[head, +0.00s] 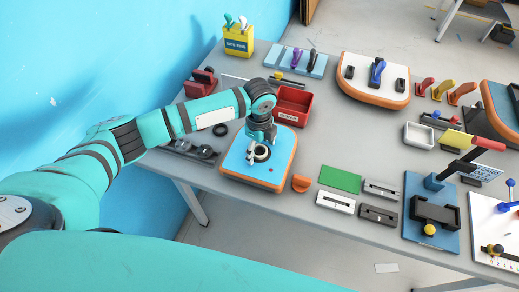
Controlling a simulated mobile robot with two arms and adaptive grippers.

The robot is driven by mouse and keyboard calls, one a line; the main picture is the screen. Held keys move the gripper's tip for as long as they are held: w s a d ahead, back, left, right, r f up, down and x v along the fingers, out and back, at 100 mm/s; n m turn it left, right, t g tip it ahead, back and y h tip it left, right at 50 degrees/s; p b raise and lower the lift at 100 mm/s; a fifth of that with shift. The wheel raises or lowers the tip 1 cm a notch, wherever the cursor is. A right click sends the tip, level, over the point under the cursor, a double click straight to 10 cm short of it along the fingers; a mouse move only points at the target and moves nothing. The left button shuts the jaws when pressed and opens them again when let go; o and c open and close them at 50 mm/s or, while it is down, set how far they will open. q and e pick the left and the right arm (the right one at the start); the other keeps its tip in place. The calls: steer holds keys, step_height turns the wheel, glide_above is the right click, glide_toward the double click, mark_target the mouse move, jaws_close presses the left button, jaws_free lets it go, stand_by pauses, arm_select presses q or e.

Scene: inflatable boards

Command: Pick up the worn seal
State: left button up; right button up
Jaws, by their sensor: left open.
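A blue board with an orange rim (229,166) lies on the table. On it is a dark ring (262,154) with a pale centre, right under my left gripper (259,146). A small red dot (271,169) lies on the board near the ring. Which of these is the worn seal I cannot tell for sure. My left gripper points down at the ring and is open; its fingertips are small and partly merge with the ring, so I cannot tell whether they touch it. My right gripper is not in view.
A red bin (294,104) stands just behind the board. An orange piece (301,183) and a green mat (340,179) lie to its right.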

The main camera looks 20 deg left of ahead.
arm_select(q)
steer(key=c, duration=1)
steer(key=shift+o, duration=0.2)
steer(key=shift+r, duration=0.15)
steer(key=shift+r+b, duration=0.35)
steer(key=shift+r, duration=0.15)
step_height(320, 180, up, 2)
steer(key=shift+r+b, duration=0.1)
steer(key=shift+b, duration=0.4)
steer(key=w+d+b, duration=0.2)
steer(key=w+b, duration=0.1)
steer(key=w, duration=0.4)
steer(key=w+d+r+b, duration=0.1)
steer(key=w+b, duration=0.3)
steer(key=w, duration=0.4)
steer(key=shift+w+d+r, duration=0.2)
steer(key=shift+d+r, duration=0.1)
steer(key=shift+d, duration=0.55)
